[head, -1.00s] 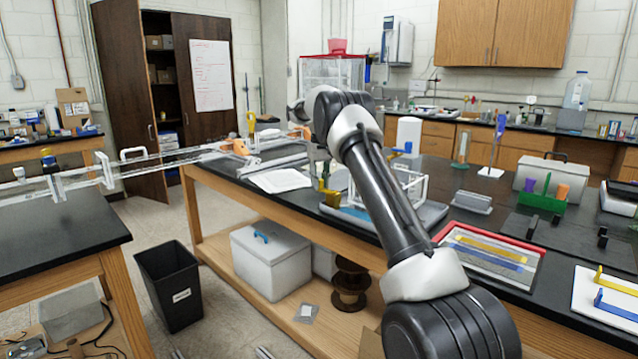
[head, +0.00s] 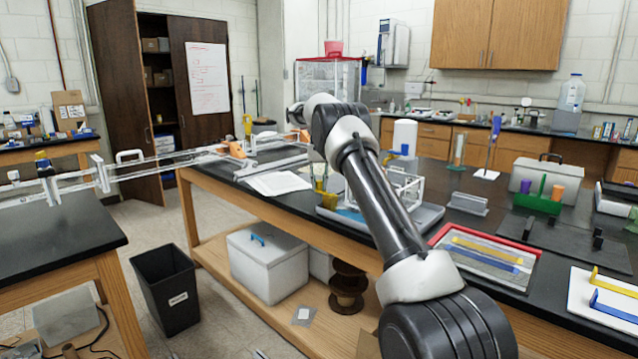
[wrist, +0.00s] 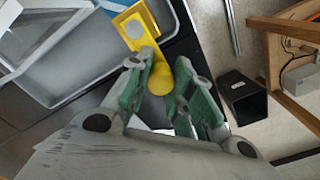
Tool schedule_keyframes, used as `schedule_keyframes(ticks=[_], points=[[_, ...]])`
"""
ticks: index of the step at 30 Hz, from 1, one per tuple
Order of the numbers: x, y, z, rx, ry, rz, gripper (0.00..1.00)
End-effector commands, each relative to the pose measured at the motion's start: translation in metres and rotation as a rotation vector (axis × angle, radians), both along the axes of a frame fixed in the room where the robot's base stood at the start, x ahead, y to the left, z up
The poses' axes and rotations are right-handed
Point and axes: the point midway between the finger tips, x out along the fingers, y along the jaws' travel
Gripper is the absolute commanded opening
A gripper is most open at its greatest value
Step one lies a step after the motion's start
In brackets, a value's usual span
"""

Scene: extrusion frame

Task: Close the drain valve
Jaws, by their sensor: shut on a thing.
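A yellow valve part (wrist: 160,79) with a rounded end sits at the edge of a grey tray (wrist: 75,85) in the wrist view. I take it to be the drain valve's handle. It joins a yellow bracket (wrist: 130,22) with a pale round spot. My gripper (wrist: 161,68) has its green-padded fingers on either side of the rounded part, closed on it. In the head view, yellow pieces (head: 321,184) show at the left corner of the tray (head: 428,216), beside my arm. My arm hides most of the gripper there. The valve's exact setting cannot be told.
A clear frame (head: 400,188) stands in the tray. A black bin (head: 166,292) stands on the floor left of the bench. A long clear rail assembly (head: 140,170) spans the gap between benches. A white box (head: 268,262) sits on the lower shelf.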

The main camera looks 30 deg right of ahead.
Motion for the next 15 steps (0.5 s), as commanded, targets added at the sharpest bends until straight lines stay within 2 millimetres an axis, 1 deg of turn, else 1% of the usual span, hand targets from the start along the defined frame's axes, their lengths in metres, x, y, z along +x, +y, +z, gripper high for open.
schedule_keyframes(ticks=[3, 4, 7, 8, 15], points=[[0.0003, -0.0007, 0.0006, -0.001, -0.003, -0.001, 0.00], [0.0004, -0.0008, 0.0006, -0.001, -0.003, 0.000, 0.24], [0.0003, -0.0008, 0.0006, -0.001, -0.002, 0.000, 0.42], [0.0003, -0.0007, 0.0005, -0.001, -0.002, 0.000, 0.46], [0.0001, -0.0004, 0.0003, 0.000, -0.001, 0.000, 0.46]])
